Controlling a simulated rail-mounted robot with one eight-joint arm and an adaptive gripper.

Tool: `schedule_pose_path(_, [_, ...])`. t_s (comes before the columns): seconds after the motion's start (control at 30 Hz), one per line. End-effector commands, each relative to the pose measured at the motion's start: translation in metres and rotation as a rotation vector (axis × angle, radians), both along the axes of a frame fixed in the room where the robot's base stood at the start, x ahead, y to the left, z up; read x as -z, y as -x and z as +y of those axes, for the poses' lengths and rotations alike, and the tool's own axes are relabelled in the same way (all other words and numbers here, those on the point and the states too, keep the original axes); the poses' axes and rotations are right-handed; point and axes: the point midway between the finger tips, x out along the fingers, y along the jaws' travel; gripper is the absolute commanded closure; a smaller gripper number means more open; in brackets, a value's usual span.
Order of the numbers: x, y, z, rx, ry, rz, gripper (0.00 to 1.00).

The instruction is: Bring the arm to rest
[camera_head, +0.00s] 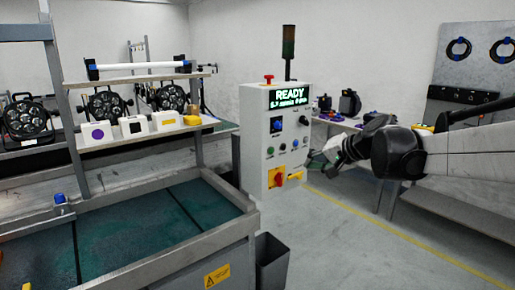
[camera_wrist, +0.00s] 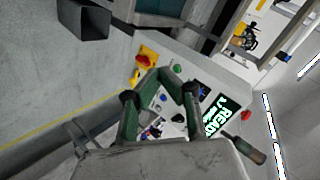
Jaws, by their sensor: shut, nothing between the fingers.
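My arm (camera_head: 455,152) reaches in from the right edge of the head view, roughly level. My gripper (camera_head: 320,163) is at its left end, in front of or just right of the control box (camera_head: 255,135); the exact gap cannot be told. In the wrist view the green fingers of my gripper (camera_wrist: 168,78) are shut and empty. The control box's panel (camera_wrist: 180,75) appears tilted behind them.
The control box shows a lit READY display (camera_head: 289,97), buttons and a red-yellow switch (camera_head: 279,177). A green-topped workbench (camera_head: 130,240) stands left, with a dark bin (camera_head: 271,262) beside it. A side table (camera_head: 345,124) stands behind. The grey floor is clear at front right.

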Motion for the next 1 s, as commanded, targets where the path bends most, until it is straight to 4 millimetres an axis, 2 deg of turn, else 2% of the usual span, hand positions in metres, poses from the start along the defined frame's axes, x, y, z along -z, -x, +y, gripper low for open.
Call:
schedule_pose_path(0.03, [0.001, 0.019, 0.003, -0.007, 0.034, 0.005, 1.00])
schedule_pose_path(0.27, [0.013, 0.099, 0.005, -0.038, 0.202, 0.026, 1.00])
schedule_pose_path(0.6, [0.048, 0.213, -0.006, -0.080, 0.455, 0.049, 1.00])
schedule_pose_path(0.8, [0.076, 0.275, -0.019, -0.104, 0.603, 0.057, 1.00])
schedule_pose_path(1.0, [0.104, 0.322, -0.034, -0.124, 0.731, 0.061, 1.00])
